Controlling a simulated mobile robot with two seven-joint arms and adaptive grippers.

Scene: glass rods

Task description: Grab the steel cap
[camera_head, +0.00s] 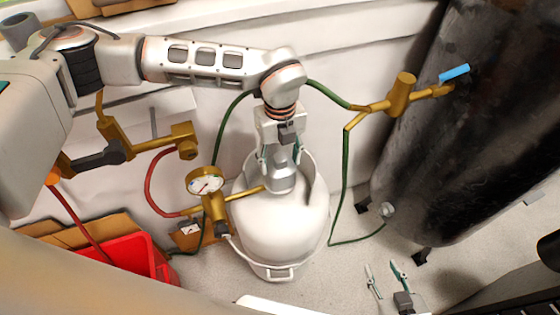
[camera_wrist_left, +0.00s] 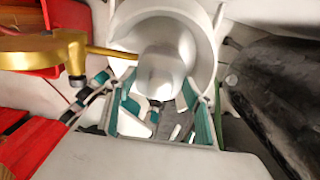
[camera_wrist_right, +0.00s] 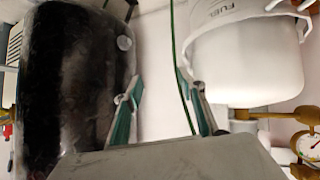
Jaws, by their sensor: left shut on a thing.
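The grey steel cap (camera_head: 281,179) sits on top of the white tank (camera_head: 283,225) in the head view. It also shows between my fingers in the left wrist view (camera_wrist_left: 162,72). My left gripper (camera_head: 280,158) comes down from above and is shut on the cap; its fingers stand on either side of it. The cap still appears to rest on the tank's top, inside the white collar. My right gripper (camera_head: 386,275) is open and empty, low at the right front. In the right wrist view its two fingers (camera_wrist_right: 158,92) are spread with nothing between them.
A brass pipe with a gauge (camera_head: 205,182) stands just left of the tank. A big black cylinder (camera_head: 450,130) fills the right. Green hoses (camera_head: 346,175) run behind and right of the tank. A red crate (camera_head: 130,255) is at the lower left.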

